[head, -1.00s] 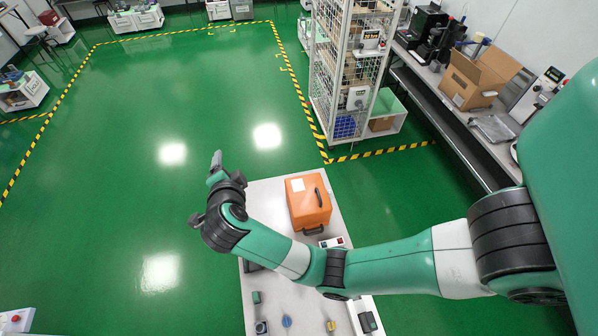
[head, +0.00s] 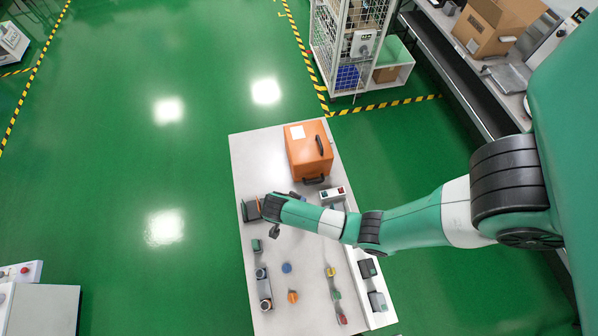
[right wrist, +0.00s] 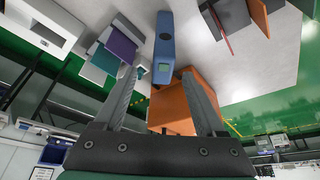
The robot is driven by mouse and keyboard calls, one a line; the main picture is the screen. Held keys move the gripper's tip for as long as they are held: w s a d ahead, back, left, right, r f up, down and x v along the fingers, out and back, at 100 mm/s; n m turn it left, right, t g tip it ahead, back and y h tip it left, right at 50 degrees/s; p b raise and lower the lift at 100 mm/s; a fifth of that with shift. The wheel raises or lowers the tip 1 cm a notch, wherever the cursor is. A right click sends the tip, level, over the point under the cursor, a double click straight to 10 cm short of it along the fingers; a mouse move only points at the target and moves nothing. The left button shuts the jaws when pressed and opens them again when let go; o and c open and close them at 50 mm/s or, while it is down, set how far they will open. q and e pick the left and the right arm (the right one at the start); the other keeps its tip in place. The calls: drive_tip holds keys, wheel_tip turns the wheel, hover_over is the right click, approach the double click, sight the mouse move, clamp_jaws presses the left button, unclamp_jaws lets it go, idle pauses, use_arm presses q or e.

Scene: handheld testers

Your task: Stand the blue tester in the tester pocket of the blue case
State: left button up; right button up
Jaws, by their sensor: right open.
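The blue tester (right wrist: 164,35) shows in the right wrist view as an upright blue body with a small greenish screen. It is ahead of my right gripper (right wrist: 160,76), in line with the gap between the fingers. The fingers are open, and I cannot tell whether the tester is between the tips. In the head view my right arm reaches over the table and hides the tester and the fingertips. Beside the tester in the wrist view are teal and purple panels (right wrist: 118,46) in a pale holder. I cannot tell whether they are the blue case. My left gripper is not in view.
An orange toolbox (head: 307,157) stands at the table's far end. A dark holder with an orange panel (head: 250,209) is at the left edge. Several small knobs and devices, such as a blue knob (head: 286,267), lie on the near table. A wire cage (head: 350,40) stands beyond.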

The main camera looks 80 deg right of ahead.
drive_tip(key=b+x, duration=0.2)
drive_tip(key=x, duration=0.3)
drive_tip(key=shift+w+d+f, duration=0.1)
drive_tip(key=shift+d, duration=0.15)
clamp_jaws()
idle(1.2)
